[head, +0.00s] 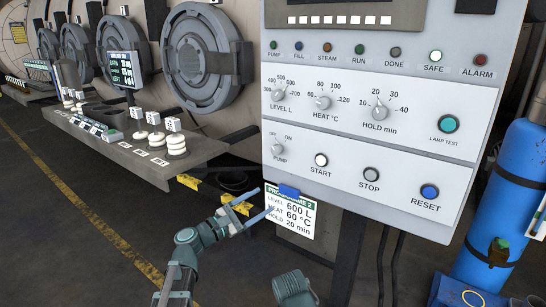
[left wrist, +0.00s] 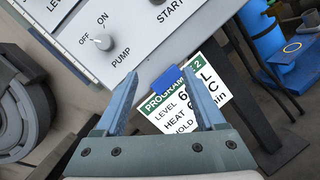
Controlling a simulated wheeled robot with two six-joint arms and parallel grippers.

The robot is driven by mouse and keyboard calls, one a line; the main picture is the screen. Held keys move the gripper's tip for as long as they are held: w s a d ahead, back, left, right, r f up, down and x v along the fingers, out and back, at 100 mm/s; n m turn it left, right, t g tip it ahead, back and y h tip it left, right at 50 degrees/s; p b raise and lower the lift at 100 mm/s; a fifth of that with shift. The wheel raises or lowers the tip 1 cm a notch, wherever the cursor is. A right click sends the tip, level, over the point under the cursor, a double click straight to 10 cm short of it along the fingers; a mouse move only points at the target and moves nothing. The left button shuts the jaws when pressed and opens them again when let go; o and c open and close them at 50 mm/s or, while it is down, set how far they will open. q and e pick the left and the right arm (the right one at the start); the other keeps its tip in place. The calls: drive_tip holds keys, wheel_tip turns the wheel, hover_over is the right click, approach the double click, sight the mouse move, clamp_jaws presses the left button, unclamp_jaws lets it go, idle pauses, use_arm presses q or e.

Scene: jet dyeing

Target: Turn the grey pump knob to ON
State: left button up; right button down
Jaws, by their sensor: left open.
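The grey pump knob (head: 278,148) is at the lower left of the white control panel (head: 350,130), above the word PUMP, with OFF and ON marked above it. In the left wrist view the knob (left wrist: 103,42) is at the upper left, and its pointer appears turned toward OFF. My left gripper (head: 262,203) is open and empty, below the panel and the knob, apart from the knob. Its two fingers (left wrist: 162,76) show in the left wrist view in front of the programme card.
A programme card (head: 290,212) hangs from a blue clip (head: 289,191) at the panel's lower edge, close to my left fingers. START (head: 321,160), STOP (head: 372,174) and RESET (head: 429,191) buttons lie right of the knob. A blue cylinder (head: 508,190) stands at the right.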

sight(274, 153)
use_arm(q)
drive_tip(key=w+a+r+n+t, duration=0.3)
drive_tip(key=a+r+n+t, duration=0.1)
drive_tip(key=r+n, duration=0.15)
drive_tip(key=shift+n, duration=0.35)
drive_tip(key=p+x, duration=0.2)
drive_tip(key=x, duration=0.4)
drive_tip(key=p+x, duration=0.3)
drive_tip(key=x, duration=0.4)
drive_tip(key=shift+w+d+f, duration=0.1)
drive_tip(key=shift+w, duration=0.3)
clamp_jaws()
